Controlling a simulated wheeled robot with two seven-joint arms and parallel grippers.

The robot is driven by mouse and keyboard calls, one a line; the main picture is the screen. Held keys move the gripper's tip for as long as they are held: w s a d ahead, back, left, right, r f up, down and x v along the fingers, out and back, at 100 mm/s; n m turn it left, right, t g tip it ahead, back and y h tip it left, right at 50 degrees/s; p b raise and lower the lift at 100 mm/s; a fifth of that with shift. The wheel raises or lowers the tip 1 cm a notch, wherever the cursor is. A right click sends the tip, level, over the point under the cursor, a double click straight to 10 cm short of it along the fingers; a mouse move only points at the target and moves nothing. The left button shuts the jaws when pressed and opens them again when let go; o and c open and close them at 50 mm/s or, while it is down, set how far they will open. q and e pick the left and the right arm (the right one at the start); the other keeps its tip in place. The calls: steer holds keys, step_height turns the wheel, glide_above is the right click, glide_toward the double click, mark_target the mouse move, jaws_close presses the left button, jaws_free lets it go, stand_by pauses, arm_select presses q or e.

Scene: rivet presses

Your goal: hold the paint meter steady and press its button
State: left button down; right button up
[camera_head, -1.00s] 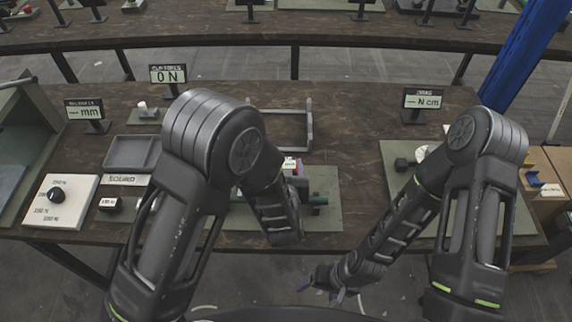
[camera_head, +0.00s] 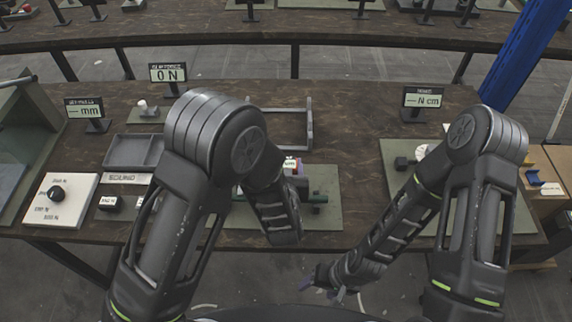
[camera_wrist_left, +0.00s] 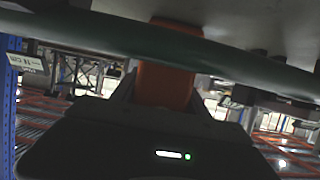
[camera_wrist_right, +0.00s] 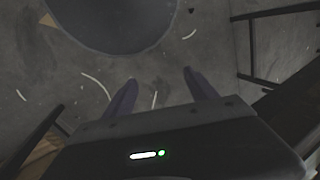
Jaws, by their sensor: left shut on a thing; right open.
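My left gripper (camera_wrist_left: 163,98) is shut on an orange body (camera_wrist_left: 166,75), which I take to be the paint meter. A dark green tube (camera_wrist_left: 90,32) crosses right by it at the top of the left wrist view. In the head view my left forearm hides most of this spot. I cannot make out the button. My right gripper (camera_head: 322,287) is open and empty, low over the floor in front of the table; it also shows in the right wrist view (camera_wrist_right: 160,80).
The wooden table (camera_head: 350,110) carries a grey tray (camera_head: 132,151), a white dial panel (camera_head: 62,203) and displays, one reading 0 N (camera_head: 168,74). A metal frame (camera_head: 309,125) stands behind the left forearm. A green mat (camera_head: 395,150) lies under the right arm.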

jaws_close()
stand_by(0.5)
stand_by(0.8)
